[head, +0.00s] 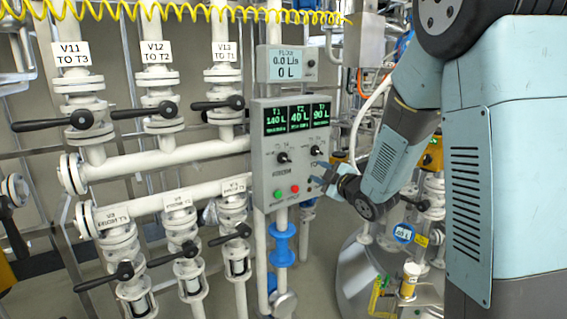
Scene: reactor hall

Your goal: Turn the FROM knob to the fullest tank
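The grey control panel (262,165) stands in the middle of the head view. Its three green displays (298,118) read T1 140 L, T2 40 L and T3 90 L, so T1 shows the most. Below them are two dark knobs, a left knob (283,157) and a right knob (316,150). Their labels are too small to read surely, so I cannot tell which is FROM. My gripper (316,177) is at the panel's lower right, below the right knob. Its fingers look apart, with nothing visible between them. Whether it touches the panel is unclear.
A green button (278,194) and a red button (295,189) sit low on the panel. A flow display (287,64) above reads 0 L. Pipes with black-handled valves (160,110) fill the left. A round metal vessel (355,275) and more piping stand at lower right.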

